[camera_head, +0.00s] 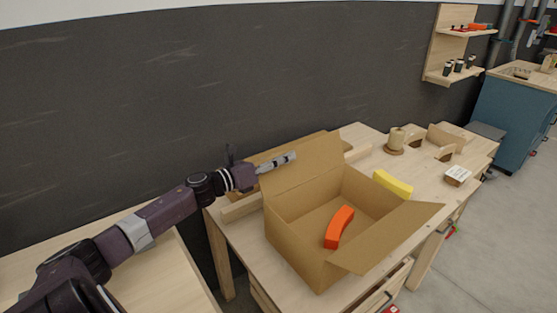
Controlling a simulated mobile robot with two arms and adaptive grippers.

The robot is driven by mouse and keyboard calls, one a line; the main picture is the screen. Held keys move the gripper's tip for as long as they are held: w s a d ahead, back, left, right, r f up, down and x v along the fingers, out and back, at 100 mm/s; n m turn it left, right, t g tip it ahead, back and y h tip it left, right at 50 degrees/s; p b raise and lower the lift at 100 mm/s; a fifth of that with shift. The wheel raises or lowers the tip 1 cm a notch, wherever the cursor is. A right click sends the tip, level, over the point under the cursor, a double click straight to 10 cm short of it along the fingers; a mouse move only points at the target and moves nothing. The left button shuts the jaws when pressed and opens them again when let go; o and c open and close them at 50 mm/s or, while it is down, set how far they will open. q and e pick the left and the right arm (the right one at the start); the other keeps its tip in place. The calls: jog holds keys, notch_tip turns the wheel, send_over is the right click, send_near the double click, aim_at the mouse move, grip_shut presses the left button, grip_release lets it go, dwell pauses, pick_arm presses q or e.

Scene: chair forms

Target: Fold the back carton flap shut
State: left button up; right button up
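The open brown cardboard carton (292,235) stands on the wooden workbench. Its back flap (305,170) stands up from the far left edge. Another flap (388,240) spreads outward at the front right. An orange-red curved block (339,227) lies inside the carton. My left gripper (292,157) is at the upper left part of the back flap, with its tip overlapping the flap in the picture. I cannot tell whether it touches the flap or whether its fingers are apart, as it shows side-on. My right gripper is out of view.
A yellow block (393,184) lies behind the carton. A beige cup (396,138), wooden blocks (447,137) and a small white box (458,176) stand farther right on the bench (357,296). A dark wall (180,95) rises behind.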

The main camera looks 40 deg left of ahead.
pick_arm(q)
jog(key=v, duration=1.2)
jog(key=shift+c, duration=0.6)
